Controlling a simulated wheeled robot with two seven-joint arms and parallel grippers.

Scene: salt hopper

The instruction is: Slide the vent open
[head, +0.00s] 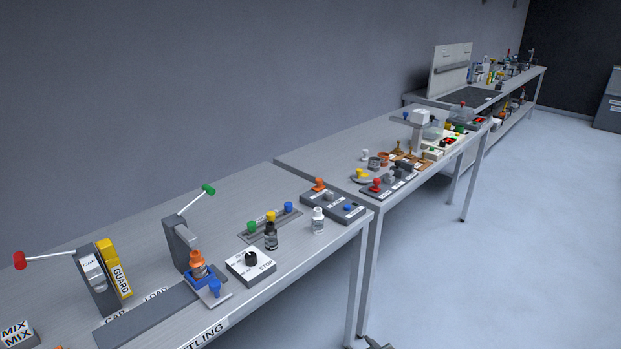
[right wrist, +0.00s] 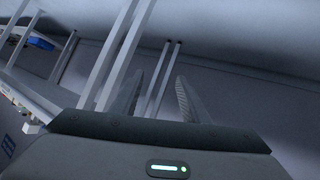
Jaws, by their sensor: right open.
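I cannot make out for certain which thing is the vent; no label that I can read names it. My right gripper (right wrist: 160,80) shows in the right wrist view with its two fingers apart and nothing between them. It points at table legs and the wall, low beside the tables, and touches nothing that I can see. A small dark shape at the bottom edge of the head view may be part of my right arm. My left gripper is in neither view.
The near table (head: 140,236) holds lever presses, a yellow guard block (head: 113,268), a STOP dial box (head: 251,265), bottles and a slotted panel with coloured knobs (head: 271,224). A second table (head: 325,152) and a far bench (head: 533,74) follow. Floor (head: 530,240) to the right is clear.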

